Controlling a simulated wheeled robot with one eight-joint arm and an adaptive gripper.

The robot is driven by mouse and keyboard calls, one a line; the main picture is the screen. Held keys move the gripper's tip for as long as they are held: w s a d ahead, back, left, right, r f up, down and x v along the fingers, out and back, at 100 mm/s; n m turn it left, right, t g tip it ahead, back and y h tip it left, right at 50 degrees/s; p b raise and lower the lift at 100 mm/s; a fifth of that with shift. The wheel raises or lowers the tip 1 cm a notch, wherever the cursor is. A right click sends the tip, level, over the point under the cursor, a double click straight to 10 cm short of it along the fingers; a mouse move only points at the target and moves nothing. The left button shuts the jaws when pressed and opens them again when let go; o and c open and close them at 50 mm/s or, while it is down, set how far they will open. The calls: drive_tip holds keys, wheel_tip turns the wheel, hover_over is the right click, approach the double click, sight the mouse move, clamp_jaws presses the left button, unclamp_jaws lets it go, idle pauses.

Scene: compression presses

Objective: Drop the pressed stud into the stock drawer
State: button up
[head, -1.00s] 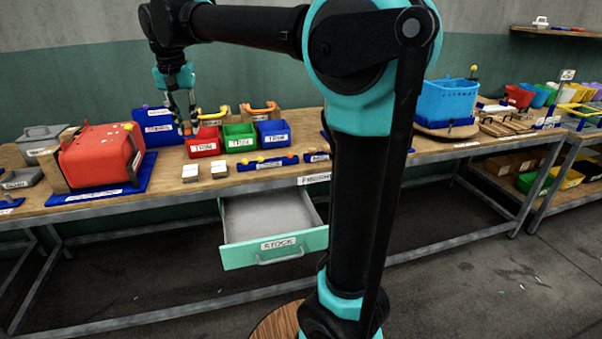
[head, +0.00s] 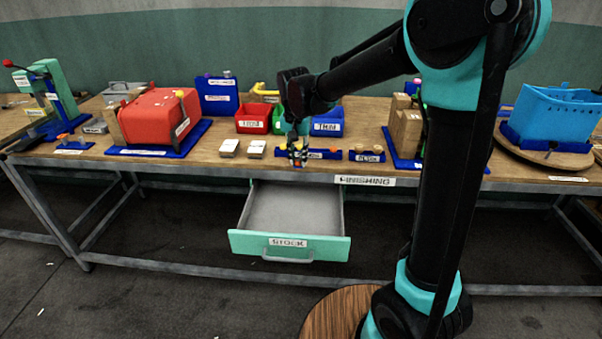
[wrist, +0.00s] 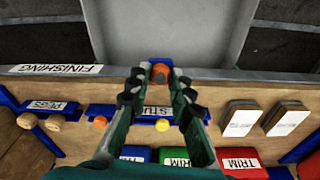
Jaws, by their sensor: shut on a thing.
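The stock drawer (head: 246,243) stands open below the front edge of the bench, with a teal front labelled STOCK and a bare grey inside. It also shows at the top of the wrist view (wrist: 188,28). My gripper (head: 298,160) is above the bench's front edge, just behind and higher than the drawer. In the wrist view my gripper (wrist: 159,68) is shut on the orange stud (wrist: 160,74), which sits between the fingertips. The stud is too small to make out clearly in the head view.
A blue stud rack (wrist: 190,114) with an orange and a yellow piece lies behind my fingers. A peg rack (head: 367,156) is to its right in the head view. Red (head: 252,119) and blue (head: 328,122) bins stand behind. The drawer's inside is clear.

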wheel_tip(320, 180, down, 11)
drive_tip(key=s, duration=0.1)
drive_tip(key=shift+s+d, duration=0.15)
drive_tip(key=shift+d, duration=0.15)
idle(0.4)
drive_tip(key=o, duration=0.9)
drive_tip(key=shift+c, duration=0.2)
wheel_tip(320, 180, up, 12)
drive_tip(key=s, duration=0.2)
drive_tip(key=s+d+f+n+t, duration=0.1)
drive_tip(key=s+d+f, duration=0.5)
drive_tip(key=d, duration=0.6)
drive_tip(key=s+d+f+n+t, duration=0.1)
drive_tip(key=s+d+f, duration=0.5)
drive_tip(key=s+d, duration=0.5)
drive_tip(key=shift+d+n+t, duration=0.3)
drive_tip(key=shift+d+t, duration=0.1)
